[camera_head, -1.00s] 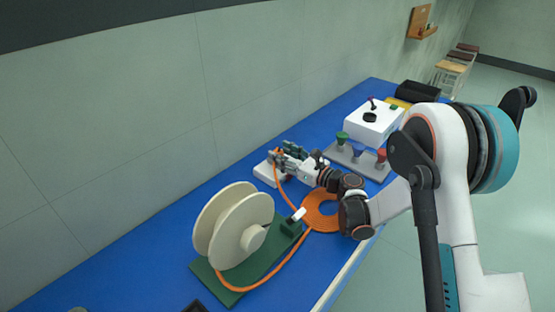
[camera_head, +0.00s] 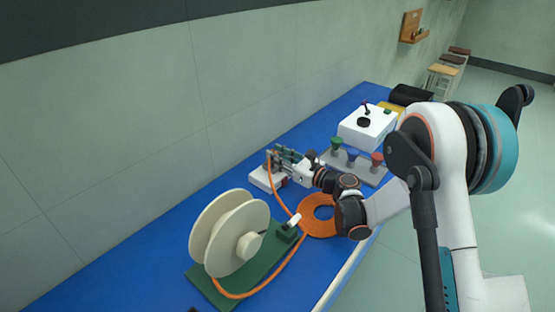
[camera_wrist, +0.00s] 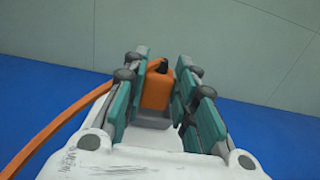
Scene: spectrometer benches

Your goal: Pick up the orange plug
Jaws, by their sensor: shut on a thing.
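The orange plug (camera_wrist: 157,88) is between the two teal finger pads of my gripper (camera_wrist: 158,82) in the wrist view. It has a dark tip, and its orange cable (camera_wrist: 70,115) runs off to the lower left. My gripper is shut on the plug. In the head view my gripper (camera_head: 283,158) is over the white block (camera_head: 262,179) near the wall side of the blue bench. From there the orange cable (camera_head: 281,198) runs down toward the coil. The fingers mostly hide the plug in the head view.
A cream spool (camera_head: 228,232) stands on a green base at the front left. An orange cable coil (camera_head: 318,214) lies beside it. A grey stand with coloured knobs (camera_head: 358,168) and a white box with a joystick (camera_head: 366,127) are farther back. The wall borders the bench.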

